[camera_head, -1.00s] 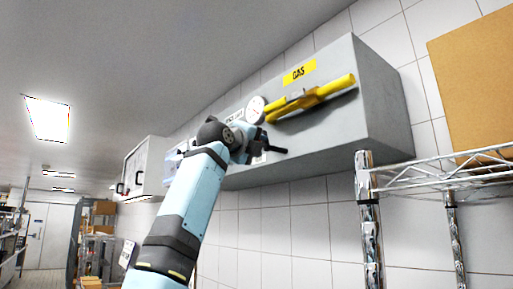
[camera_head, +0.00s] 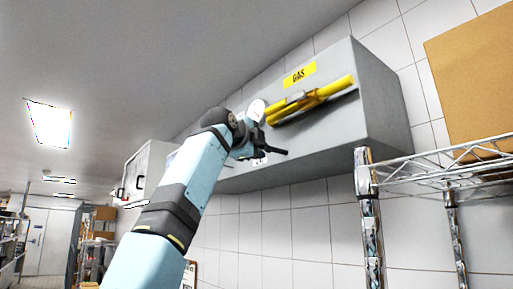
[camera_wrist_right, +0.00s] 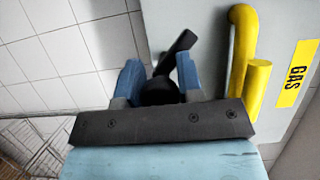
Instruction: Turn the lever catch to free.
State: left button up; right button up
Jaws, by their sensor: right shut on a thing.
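The lever catch is a black handle (camera_wrist_right: 178,48) on the grey gas cabinet. In the right wrist view it sticks up and to the right from between my fingers. Its black end also shows in the head view (camera_head: 274,151), pointing right and slightly down. My right gripper (camera_wrist_right: 160,82) has its two blue fingers on either side of the black lever's hub and is shut on it. In the head view my right wrist hides most of the gripper and the lever's pivot. My left gripper is in neither view.
Tiled wall below the cabinet is clear.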

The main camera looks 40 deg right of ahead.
dwell(0.3)
jog(key=o, duration=0.9)
jog(key=shift+d, duration=0.15)
jog(key=b+v, duration=0.4)
jog(key=v, duration=1)
jog(key=shift+d+r+b, duration=0.1)
jog(key=shift+b, duration=0.25)
